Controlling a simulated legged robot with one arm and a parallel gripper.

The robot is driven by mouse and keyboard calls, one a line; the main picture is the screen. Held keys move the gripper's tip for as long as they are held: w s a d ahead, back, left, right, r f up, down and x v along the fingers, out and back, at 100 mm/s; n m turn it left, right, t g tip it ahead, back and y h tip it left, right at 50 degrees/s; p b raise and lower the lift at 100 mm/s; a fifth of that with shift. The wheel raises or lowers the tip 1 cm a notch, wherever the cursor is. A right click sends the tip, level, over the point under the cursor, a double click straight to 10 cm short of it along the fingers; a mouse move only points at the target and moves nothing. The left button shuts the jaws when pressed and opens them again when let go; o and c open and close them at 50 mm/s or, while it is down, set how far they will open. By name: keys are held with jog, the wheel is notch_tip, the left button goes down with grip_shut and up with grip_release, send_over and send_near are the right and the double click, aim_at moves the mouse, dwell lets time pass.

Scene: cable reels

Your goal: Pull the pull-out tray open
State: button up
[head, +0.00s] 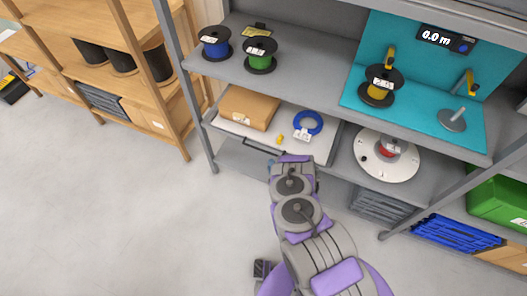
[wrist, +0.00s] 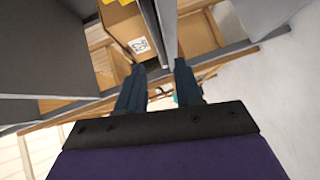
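The pull-out tray (head: 232,130) is a pale, shallow tray under the left part of the grey shelf. A dark bar handle (head: 262,151) runs along its front edge. A brown package (head: 248,107), a blue cable coil (head: 308,123) and a small yellow item lie on it. My arm reaches up to the tray's front right and hides my gripper in the head view. In the wrist view my gripper (wrist: 163,68) is open, its two dark fingers apart. A grey edge runs up beyond the fingertips, beside the brown package (wrist: 125,25). I cannot tell whether the fingers touch the handle.
Blue (head: 215,43) and green (head: 261,54) reels stand on the shelf above. A white disc (head: 386,155) with a red centre sits right of the tray. A wooden rack (head: 120,60) stands left. The floor (head: 110,210) in front is mostly clear.

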aim_at(263, 151)
jog(key=b+x, duration=0.2)
jog(key=x, duration=0.8)
jog(key=shift+w+a, duration=0.15)
jog(key=shift+w, duration=0.1)
jog(key=shift+c, duration=0.2)
jog(key=shift+f, duration=0.1)
grip_shut()
jog(key=shift+s, duration=0.1)
